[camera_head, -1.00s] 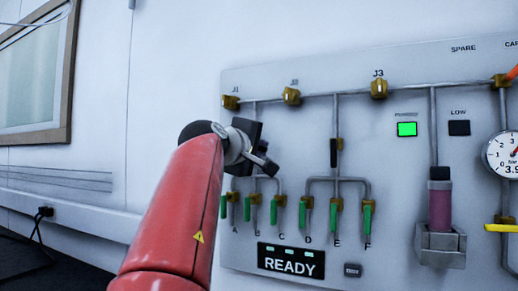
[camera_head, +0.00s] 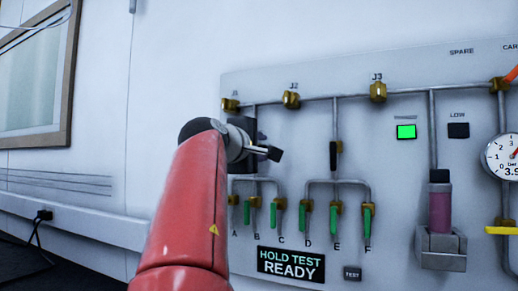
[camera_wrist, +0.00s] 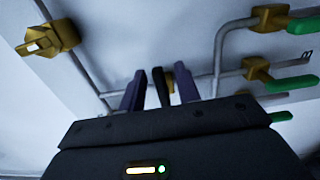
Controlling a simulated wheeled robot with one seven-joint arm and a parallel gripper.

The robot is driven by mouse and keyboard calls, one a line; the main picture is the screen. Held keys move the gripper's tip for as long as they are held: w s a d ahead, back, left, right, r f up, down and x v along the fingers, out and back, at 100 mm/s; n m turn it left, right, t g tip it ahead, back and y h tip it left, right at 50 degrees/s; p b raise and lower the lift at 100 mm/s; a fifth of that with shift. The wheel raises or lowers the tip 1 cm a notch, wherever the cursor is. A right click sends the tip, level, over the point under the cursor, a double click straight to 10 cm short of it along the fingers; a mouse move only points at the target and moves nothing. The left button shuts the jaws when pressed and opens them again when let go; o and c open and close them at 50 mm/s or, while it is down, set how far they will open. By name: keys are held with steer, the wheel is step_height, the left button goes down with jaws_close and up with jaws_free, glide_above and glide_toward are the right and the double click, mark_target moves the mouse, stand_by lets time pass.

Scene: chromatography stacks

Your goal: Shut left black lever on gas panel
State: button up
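The left black lever (camera_wrist: 160,88) shows in the wrist view between the two dark purple fingers of my gripper (camera_wrist: 160,92). The fingers are open around it, with a small gap on each side. In the head view my gripper (camera_head: 258,150) is at the left pipe branch of the gas panel (camera_head: 400,260), below J1, and my arm hides the left lever there. Another black lever (camera_head: 333,154) hangs upright on the middle pipe branch, clear of my gripper.
Green-handled valves line the lower pipes, such as the green handle E (camera_head: 333,220). Brass valves J1, J2 (camera_head: 291,99) and J3 (camera_head: 378,92) sit above. A display (camera_head: 291,264) reads HOLD TEST READY. A pressure gauge (camera_head: 502,155) is at the right.

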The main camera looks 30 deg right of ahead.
steer(key=b+v, duration=0.4)
steer(key=v, duration=0.3)
steer(key=shift+s+a, duration=0.25)
steer(key=shift+a, duration=0.05)
stand_by(0.3)
